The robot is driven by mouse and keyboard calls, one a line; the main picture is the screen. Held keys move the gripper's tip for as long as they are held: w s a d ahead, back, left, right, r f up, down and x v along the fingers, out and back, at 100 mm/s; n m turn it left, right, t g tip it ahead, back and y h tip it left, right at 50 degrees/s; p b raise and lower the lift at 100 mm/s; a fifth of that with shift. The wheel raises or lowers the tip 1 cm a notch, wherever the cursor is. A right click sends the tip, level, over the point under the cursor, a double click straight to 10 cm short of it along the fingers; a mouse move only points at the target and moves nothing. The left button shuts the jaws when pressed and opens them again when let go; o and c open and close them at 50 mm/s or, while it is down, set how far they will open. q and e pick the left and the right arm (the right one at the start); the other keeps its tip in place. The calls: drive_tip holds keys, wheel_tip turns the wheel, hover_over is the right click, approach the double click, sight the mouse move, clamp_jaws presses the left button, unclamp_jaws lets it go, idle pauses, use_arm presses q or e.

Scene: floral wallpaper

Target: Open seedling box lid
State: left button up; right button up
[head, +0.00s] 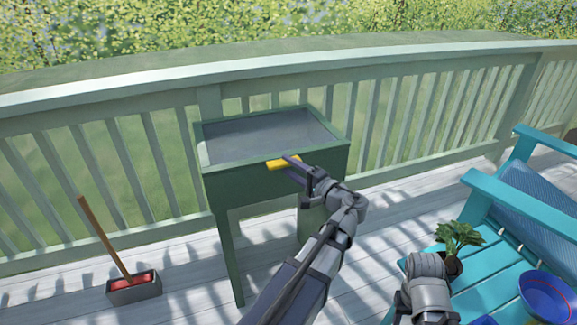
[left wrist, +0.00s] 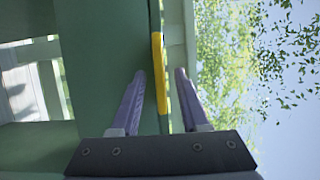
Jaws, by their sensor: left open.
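The green seedling box (head: 255,187) stands on legs against the railing. Its lid (head: 265,137), a grey see-through panel in a green frame, lies closed on top. A yellow handle (head: 283,163) sits at the front edge of the lid. My left gripper (head: 288,161) is at this handle, coming from the front right. In the left wrist view the yellow handle (left wrist: 160,72) lies between the two open fingers (left wrist: 160,88), with gaps on both sides. Part of my right arm shows at lower right, but its gripper is not visible.
A turquoise chair (head: 497,262) stands at right, with a potted plant (head: 458,238) and a blue bowl (head: 546,294) on it. A pale green railing (head: 420,63) runs behind.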

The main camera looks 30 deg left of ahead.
use_arm(q)
drive_tip(key=shift+w+a, duration=0.15)
drive_tip(key=shift+a, duration=0.35)
clamp_jaws()
idle(1.2)
